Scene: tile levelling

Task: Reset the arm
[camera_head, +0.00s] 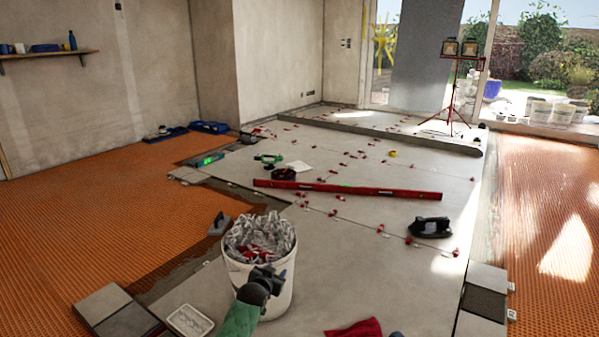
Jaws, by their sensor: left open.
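My left gripper (266,273) shows at the bottom centre, at the end of a dark and green arm. It is open, with nothing seen between its fingers. In the picture it overlaps the front of a white bucket (285,290) filled with clear and some red levelling pieces (258,236). I cannot tell whether the gripper touches the bucket.
Grey floor tiles carry red levelling caps, a long red spirit level (350,189) and a black suction lifter (430,227). Tile stacks stand at left (117,312) and right (485,290). A white tray (190,321) and red cloth (354,329) lie in front.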

